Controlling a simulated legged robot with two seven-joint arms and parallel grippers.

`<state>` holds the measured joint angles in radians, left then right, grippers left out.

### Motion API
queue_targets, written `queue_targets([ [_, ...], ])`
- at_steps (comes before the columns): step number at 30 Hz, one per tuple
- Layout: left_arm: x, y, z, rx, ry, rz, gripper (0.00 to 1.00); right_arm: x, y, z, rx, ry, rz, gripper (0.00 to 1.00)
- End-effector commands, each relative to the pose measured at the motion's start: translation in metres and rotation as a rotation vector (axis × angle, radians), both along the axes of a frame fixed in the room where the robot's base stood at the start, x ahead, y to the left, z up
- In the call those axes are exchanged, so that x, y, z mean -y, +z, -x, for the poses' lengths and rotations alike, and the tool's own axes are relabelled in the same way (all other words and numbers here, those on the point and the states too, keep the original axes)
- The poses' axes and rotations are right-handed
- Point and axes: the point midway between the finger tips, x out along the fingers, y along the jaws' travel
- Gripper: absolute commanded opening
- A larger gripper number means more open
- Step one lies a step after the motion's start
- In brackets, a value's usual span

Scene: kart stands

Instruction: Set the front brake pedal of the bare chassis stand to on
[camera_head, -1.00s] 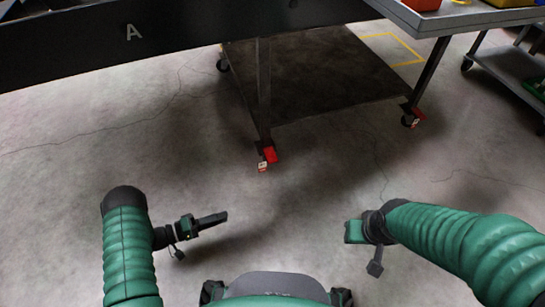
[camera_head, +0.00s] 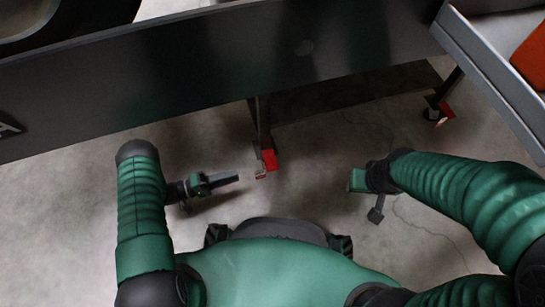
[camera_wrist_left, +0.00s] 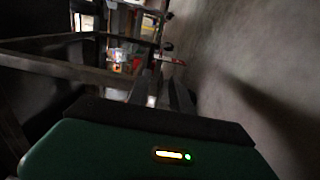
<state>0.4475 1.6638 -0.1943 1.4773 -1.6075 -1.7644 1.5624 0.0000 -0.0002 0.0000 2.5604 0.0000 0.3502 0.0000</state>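A dark stand (camera_head: 215,75) with a long side panel, marked A at its left, spans the head view. Its near leg ends low at a caster with a red brake pedal (camera_head: 268,160). Another red pedal (camera_head: 444,110) is at a leg farther right. Whether either pedal is on or off I cannot tell. My left gripper (camera_head: 238,177) points right, just left of the near pedal, with a small gap to it. In the left wrist view its two dark fingers (camera_wrist_left: 160,95) stand apart with nothing between them. My right gripper (camera_head: 357,180) is right of the pedal; its fingers are unclear.
A grey tray top (camera_head: 490,80) with an orange-red bin (camera_head: 533,55) is at the upper right. A large dark round shape (camera_head: 40,18) is at the upper left. The stand's panel overhangs the leg. The concrete floor (camera_head: 320,150) between my grippers is clear.

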Motion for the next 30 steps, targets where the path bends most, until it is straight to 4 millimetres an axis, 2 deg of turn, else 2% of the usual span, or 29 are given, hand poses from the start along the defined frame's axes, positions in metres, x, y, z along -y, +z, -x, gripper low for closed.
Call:
queue_targets([
  [9, 0.077, 0.001, -0.031, 0.001, -0.005, 0.001, 0.26, 0.000, 0.002, 0.000, 0.000, 0.000, 0.000, 0.36],
  [15, 0.118, 0.000, -0.048, 0.001, -0.003, 0.001, 0.26, 0.000, 0.001, 0.000, 0.000, 0.000, 0.000, 0.36],
  [21, 0.136, 0.000, -0.056, 0.001, -0.001, 0.001, 0.26, 0.000, 0.000, 0.000, 0.000, 0.000, 0.000, 0.36],
  [28, 0.136, 0.000, -0.057, 0.001, -0.001, 0.001, 0.26, 0.000, 0.000, 0.000, 0.000, 0.000, 0.000, 0.36],
  [30, 0.136, 0.000, -0.057, 0.001, -0.001, 0.000, 0.18, 0.000, 0.000, 0.000, 0.000, 0.000, 0.000, 0.36],
])
